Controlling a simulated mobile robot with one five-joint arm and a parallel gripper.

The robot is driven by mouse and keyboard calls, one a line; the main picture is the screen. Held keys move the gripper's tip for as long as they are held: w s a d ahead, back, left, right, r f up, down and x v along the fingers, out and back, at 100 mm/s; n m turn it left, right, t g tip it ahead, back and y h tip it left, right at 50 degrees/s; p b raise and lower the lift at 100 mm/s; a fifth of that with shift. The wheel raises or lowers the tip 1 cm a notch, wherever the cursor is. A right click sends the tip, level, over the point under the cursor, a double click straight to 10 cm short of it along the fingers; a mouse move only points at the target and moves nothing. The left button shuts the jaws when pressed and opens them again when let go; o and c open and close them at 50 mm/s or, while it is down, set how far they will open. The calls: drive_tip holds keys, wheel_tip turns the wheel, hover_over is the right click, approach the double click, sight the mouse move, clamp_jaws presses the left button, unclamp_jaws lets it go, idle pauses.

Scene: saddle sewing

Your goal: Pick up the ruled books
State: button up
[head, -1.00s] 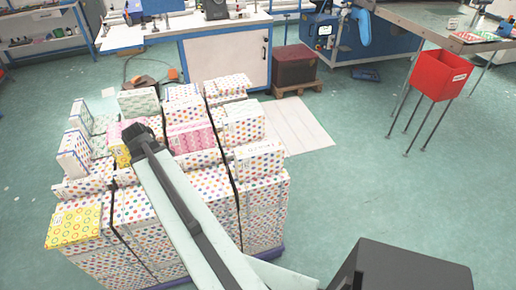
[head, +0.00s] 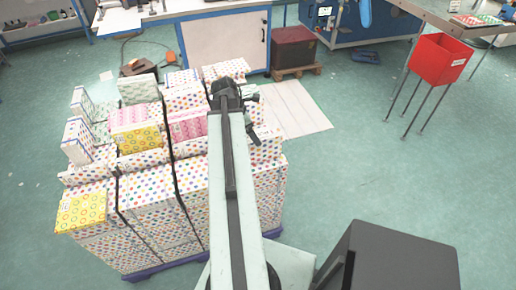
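A large block of stacked books (head: 150,210) with multicoloured dotted covers stands on a purple-blue pallet (head: 150,270). Smaller bundles lie on top: a pink and yellow one (head: 138,139), a pink one (head: 187,125), white dotted ones, and a yellow one (head: 82,212) at the front left corner. I cannot tell by their covers which are the ruled books. My arm reaches over the right part of the stack. My dark gripper (head: 254,115) is above the right-hand bundles, partly hidden by the arm. Its opening is not clear, and I see nothing held.
Dark straps (head: 172,165) run over the stack. A red bin (head: 440,59) on thin legs stands at the right. A dark red crate (head: 294,48) and a white flat panel (head: 293,108) lie behind the stack. The green floor at the right is clear.

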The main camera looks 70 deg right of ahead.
drive_tip(key=b+x, duration=0.4)
drive_tip(key=x, duration=0.1)
drive_tip(key=shift+d+r, duration=0.1)
drive_tip(key=shift+d, duration=0.05)
clamp_jaws()
drive_tip(key=shift+r, duration=0.1)
